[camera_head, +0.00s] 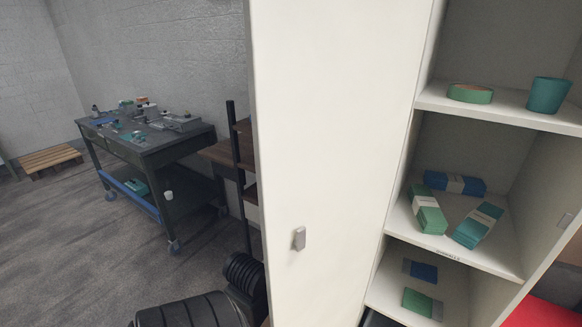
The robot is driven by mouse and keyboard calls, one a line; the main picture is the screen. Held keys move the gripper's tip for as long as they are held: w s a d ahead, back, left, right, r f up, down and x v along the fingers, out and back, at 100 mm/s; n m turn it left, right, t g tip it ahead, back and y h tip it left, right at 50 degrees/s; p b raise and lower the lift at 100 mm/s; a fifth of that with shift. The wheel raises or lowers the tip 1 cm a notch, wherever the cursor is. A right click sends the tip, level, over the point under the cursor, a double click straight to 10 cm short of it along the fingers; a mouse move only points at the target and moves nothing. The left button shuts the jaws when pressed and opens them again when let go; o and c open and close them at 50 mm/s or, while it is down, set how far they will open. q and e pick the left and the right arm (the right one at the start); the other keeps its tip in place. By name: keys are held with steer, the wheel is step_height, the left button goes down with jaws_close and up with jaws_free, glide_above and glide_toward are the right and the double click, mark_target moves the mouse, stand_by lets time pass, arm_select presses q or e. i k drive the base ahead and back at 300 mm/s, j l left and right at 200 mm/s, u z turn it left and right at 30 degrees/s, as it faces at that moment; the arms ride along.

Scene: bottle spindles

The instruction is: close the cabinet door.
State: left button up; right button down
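The white cabinet door (335,120) stands open in the middle of the view, to the left of the cabinet's shelves. A small grey handle (299,238) sits on its face, low down. The cabinet (548,190) on the right shows its open interior with shelves. No gripper is visible in this view, so I cannot see whether either touches the door. What lies behind the door is hidden.
The upper shelf holds a green ring-shaped item (470,93) and a teal cup (547,95). Green and blue packs (428,212) lie on lower shelves. A dark workbench (150,150) and a wooden pallet (50,159) stand at left. Open floor (70,250) lies before them.

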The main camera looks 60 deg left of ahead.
mark_target(332, 82)
steer(key=k+j, duration=0.1)
steer(key=j, duration=0.4)
steer(key=j+z, duration=0.1)
steer(key=j, duration=0.45)
steer(key=k+j, duration=0.15)
steer(key=j, duration=0.35)
steer(key=k+j+z, duration=0.1)
steer(key=j, duration=0.4)
